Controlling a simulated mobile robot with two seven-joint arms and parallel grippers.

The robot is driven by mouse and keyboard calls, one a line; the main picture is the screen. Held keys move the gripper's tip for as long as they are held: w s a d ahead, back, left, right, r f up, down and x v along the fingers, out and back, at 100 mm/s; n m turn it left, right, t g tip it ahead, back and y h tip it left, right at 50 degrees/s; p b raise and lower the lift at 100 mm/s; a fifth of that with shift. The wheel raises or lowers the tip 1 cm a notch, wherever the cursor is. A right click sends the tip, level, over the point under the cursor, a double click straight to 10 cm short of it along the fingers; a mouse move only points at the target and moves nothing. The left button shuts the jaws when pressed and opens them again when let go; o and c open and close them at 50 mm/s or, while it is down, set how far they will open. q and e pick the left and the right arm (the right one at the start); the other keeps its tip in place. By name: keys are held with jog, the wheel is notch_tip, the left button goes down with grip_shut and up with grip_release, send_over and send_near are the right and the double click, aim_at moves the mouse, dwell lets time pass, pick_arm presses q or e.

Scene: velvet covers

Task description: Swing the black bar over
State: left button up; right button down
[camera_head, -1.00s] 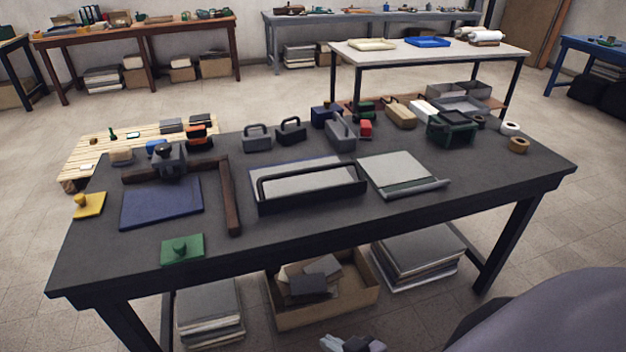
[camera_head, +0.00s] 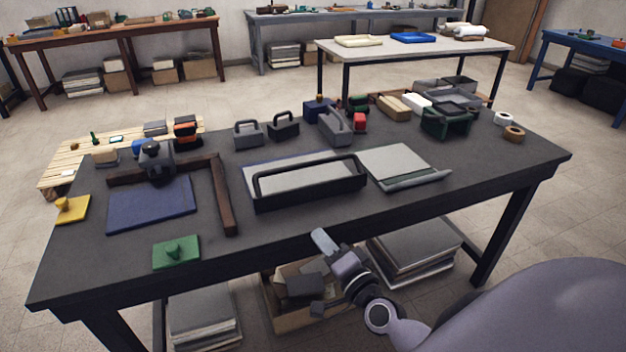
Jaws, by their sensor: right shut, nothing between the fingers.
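The black bar (camera_head: 310,193) is long, with a low front wall and a raised rail. It lies across the front part of a light grey panel (camera_head: 288,174) with a blue edge, near the middle of the dark table. My right gripper (camera_head: 321,239) is at the table's front edge, below and in front of the bar, apart from it. It is shut with nothing in it. My left gripper is not in view.
A grey board (camera_head: 398,162) with a front roll lies right of the bar. A blue panel (camera_head: 150,204) and brown wooden strips (camera_head: 223,195) lie left. A green block (camera_head: 176,252) is at front left. Several handled weights (camera_head: 249,135) stand behind. The front right tabletop is clear.

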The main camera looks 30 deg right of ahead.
jog(key=w+d+r+m+h, duration=0.2)
jog(key=w+d+m+h, duration=0.1)
jog(key=d+m, duration=0.25)
jog(key=b, duration=0.2)
send_near(308, 166)
jog(key=shift+m, duration=0.35)
jog(key=x, duration=0.6)
jog(key=shift+w+d, duration=0.1)
jog(key=shift+w, duration=0.3)
jog(key=shift+w+f, duration=0.1)
jog(key=shift+w, duration=0.05)
